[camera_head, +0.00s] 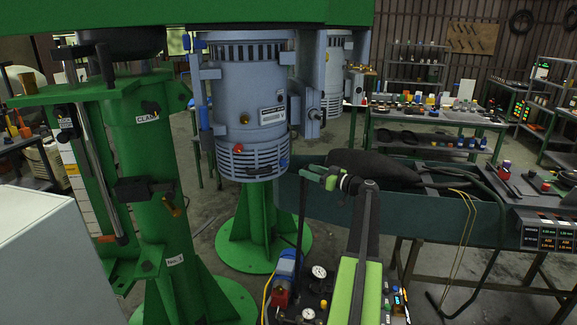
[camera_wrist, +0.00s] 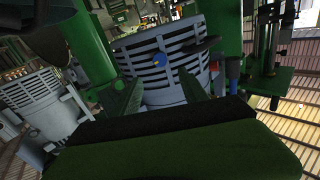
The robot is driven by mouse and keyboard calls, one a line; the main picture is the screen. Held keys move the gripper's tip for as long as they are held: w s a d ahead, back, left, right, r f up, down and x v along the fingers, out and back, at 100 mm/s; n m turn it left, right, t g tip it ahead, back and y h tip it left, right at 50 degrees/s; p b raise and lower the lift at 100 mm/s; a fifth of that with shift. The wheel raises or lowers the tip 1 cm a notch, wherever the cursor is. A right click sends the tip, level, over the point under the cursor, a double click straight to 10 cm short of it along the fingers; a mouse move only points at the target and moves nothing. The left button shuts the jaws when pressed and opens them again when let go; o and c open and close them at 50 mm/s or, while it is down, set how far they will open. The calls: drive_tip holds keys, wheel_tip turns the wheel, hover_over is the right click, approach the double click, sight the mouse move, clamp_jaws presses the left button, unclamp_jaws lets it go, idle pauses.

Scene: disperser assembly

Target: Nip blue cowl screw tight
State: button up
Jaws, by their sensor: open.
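The blue cowl screw (camera_wrist: 160,59) shows as a small round blue head with a yellowish mark, on the slotted grey cowl (camera_wrist: 140,45) in the wrist view. In the head view the blue screw (camera_head: 284,162) is a small spot at the right side of the cowl (camera_head: 250,165) under the grey-blue motor. My gripper (camera_wrist: 160,90) is open and empty. Its two green fingers point at the cowl, with the screw beyond and between the tips. In the head view my gripper (camera_head: 312,172) is just right of the cowl, apart from the screw.
A red knob (camera_head: 238,148) sits on the cowl's front. A green pedestal (camera_head: 262,225) stands below the motor, and a green clamp column (camera_head: 150,170) stands left. A dark green trough-like bench (camera_head: 425,210) lies right, with a black bundle (camera_head: 372,166) on it.

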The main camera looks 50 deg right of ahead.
sight(286, 162)
drive_tip(key=w, duration=0.7)
drive_tip(key=w+a, duration=0.1)
drive_tip(key=w, duration=0.2)
drive_tip(key=shift+w+a, duration=0.1)
drive_tip(key=shift+w, duration=0.05)
clamp_jaws()
